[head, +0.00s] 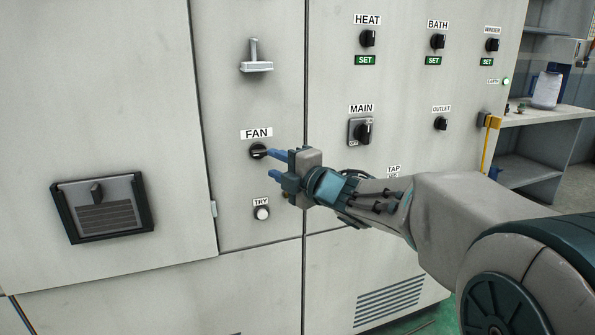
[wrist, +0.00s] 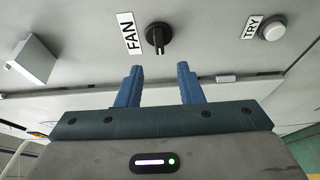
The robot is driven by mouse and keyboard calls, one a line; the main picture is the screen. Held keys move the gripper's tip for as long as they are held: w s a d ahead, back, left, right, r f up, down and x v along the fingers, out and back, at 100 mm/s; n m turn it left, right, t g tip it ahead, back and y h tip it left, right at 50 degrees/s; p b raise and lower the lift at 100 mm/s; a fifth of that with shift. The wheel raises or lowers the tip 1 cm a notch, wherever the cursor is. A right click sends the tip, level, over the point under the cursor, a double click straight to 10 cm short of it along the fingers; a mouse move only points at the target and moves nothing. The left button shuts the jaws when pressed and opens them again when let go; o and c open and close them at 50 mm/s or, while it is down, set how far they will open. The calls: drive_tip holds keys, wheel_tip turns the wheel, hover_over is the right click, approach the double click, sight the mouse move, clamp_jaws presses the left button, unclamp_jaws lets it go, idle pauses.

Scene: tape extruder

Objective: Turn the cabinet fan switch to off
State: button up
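The fan switch (head: 258,151) is a round black rotary knob under the "FAN" label (head: 256,133) on the grey cabinet. In the wrist view the fan switch (wrist: 158,38) lies just beyond my fingertips, roughly midway between them, with its light pointer mark toward my gripper. My gripper (head: 271,164) has blue fingers and is just to the right of and below the knob in the head view. In the wrist view my gripper (wrist: 160,68) is open, with nothing between its fingers. A small gap seems to separate the fingertips from the knob.
The white TRY button (head: 262,213) is below the fan switch. A T-shaped handle (head: 256,66) sticks out above it. The MAIN switch (head: 362,132) and the HEAT knob (head: 367,38) are to the right. A framed vent panel (head: 103,207) is at lower left.

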drive_tip(key=v, duration=0.7)
drive_tip(key=shift+p, duration=0.45)
